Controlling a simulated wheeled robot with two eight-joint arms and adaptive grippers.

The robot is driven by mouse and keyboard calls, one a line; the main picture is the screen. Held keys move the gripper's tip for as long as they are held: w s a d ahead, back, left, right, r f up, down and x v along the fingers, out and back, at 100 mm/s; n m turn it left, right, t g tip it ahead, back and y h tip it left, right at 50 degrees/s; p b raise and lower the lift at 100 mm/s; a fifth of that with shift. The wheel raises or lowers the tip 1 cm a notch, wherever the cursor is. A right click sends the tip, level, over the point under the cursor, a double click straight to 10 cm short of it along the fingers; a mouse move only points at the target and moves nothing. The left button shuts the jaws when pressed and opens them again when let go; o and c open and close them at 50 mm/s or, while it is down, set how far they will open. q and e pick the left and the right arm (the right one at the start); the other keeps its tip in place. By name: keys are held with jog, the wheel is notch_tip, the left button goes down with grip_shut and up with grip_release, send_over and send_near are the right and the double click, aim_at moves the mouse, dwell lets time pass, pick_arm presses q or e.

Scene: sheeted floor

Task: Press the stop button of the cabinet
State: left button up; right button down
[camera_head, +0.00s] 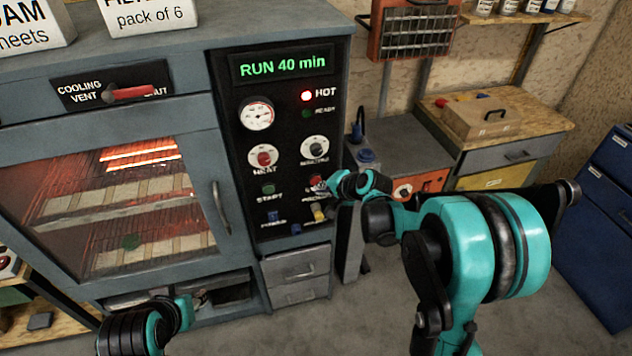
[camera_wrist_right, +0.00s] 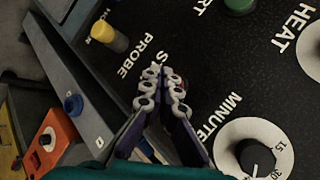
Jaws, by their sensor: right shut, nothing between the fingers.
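The grey cabinet (camera_head: 219,112) stands on the left with a black control panel (camera_head: 285,89). Its display (camera_head: 282,64) reads RUN 40 min.
The green start button (camera_head: 268,188) is left of stop. The yellow probe fitting (camera_head: 318,211) is just below, and the minutes knob (camera_head: 316,148) just above. A glass door with a handle (camera_head: 221,208) is left of the panel. A workbench (camera_head: 497,116) stands at right.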

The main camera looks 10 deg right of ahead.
jog(key=shift+w, duration=0.15)
jog(key=shift+w, duration=0.3)
jog(key=shift+w, duration=0.35)
dwell(0.9)
dwell(0.3)
jog(key=shift+s, duration=0.8)
jog(key=shift+s, duration=0.1)
jog(key=s, duration=0.4)
jog(key=shift+s+d, duration=0.1)
jog(key=shift+s, duration=0.3)
dwell(0.3)
